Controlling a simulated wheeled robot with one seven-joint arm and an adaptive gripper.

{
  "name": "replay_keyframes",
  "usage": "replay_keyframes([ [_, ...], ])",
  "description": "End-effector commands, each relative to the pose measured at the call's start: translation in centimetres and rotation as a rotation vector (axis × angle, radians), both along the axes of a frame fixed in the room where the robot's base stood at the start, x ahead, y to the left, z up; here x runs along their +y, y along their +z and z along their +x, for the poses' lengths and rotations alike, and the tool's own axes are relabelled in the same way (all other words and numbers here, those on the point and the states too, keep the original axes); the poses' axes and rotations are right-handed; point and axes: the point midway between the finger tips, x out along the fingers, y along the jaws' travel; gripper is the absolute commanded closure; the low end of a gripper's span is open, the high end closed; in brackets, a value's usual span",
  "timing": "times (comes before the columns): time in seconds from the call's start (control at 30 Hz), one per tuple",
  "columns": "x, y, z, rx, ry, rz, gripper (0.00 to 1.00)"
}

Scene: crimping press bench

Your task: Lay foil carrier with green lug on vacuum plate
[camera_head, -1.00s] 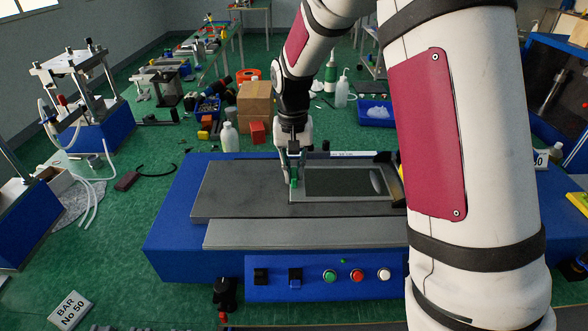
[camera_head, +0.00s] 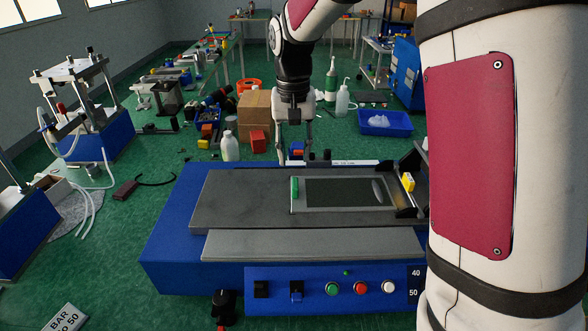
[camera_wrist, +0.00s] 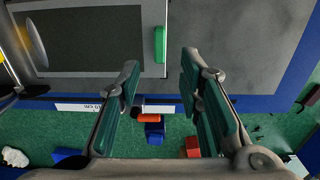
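The foil carrier (camera_head: 343,207) is a flat grey frame with a dark sheet in it. It lies flat on the grey vacuum plate (camera_head: 240,202) of the blue press, towards the plate's right side. Its green lug (camera_head: 295,188) is at the frame's left edge. In the wrist view the carrier (camera_wrist: 90,70) is at the upper left and the green lug (camera_wrist: 160,44) stands at its edge. My gripper (camera_head: 295,158) is raised behind the plate's back edge, apart from the lug. In the wrist view its fingers (camera_wrist: 158,85) are spread with nothing between them.
A white scale strip runs along the back edge. A cardboard box (camera_head: 254,115), white bottle (camera_head: 230,146) and blue tray (camera_head: 385,124) lie behind. The plate's left part is bare.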

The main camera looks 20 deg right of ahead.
Motion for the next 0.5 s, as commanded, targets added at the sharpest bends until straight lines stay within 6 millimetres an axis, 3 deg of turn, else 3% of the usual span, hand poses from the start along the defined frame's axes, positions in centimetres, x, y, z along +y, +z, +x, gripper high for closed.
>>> replay_keyframes([
  [0.1,0.0,1.9,0.1,-0.002,0.0,0.0,0.67],
  [0.33,0.0,3.9,-0.2,-0.004,0.002,0.0,0.67],
  [0.5,-0.1,6.4,-3.0,-0.055,0.034,0.001,0.67],
])
